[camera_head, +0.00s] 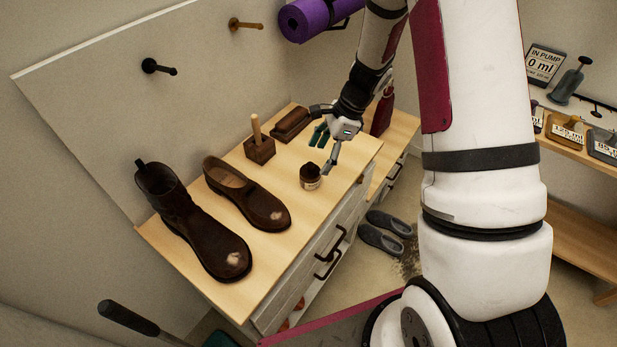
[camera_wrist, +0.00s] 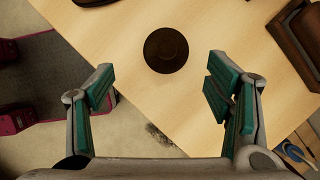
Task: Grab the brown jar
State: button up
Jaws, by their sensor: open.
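The brown jar (camera_head: 310,177) is small, with a dark top and a pale label on its side. It stands upright on the wooden top of the cabinet (camera_head: 254,267), close to its front edge. In the wrist view the jar (camera_wrist: 166,50) shows from above as a dark round disc, ahead of and between the fingers. My gripper (camera_head: 325,152) is open and empty, its green-padded fingers just above and beside the jar. In the wrist view the fingers (camera_wrist: 160,92) are spread wide on either side, apart from the jar.
A brown boot (camera_head: 190,220) and a brown shoe (camera_head: 247,196) stand left of the jar. A wooden block with an upright handle (camera_head: 259,147) and a brown brush (camera_head: 291,123) lie behind it. Grey slippers (camera_head: 384,233) are on the floor.

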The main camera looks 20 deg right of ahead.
aim_at(310, 170)
jog(key=shift+w+p+x, duration=0.2)
jog(key=shift+p+x, duration=0.05)
jog(key=shift+x, duration=1.75)
jog(key=shift+w+p+x, duration=0.2)
jog(key=shift+x, duration=1.75)
jog(key=c, duration=1.7)
jog(key=shift+r, duration=0.2)
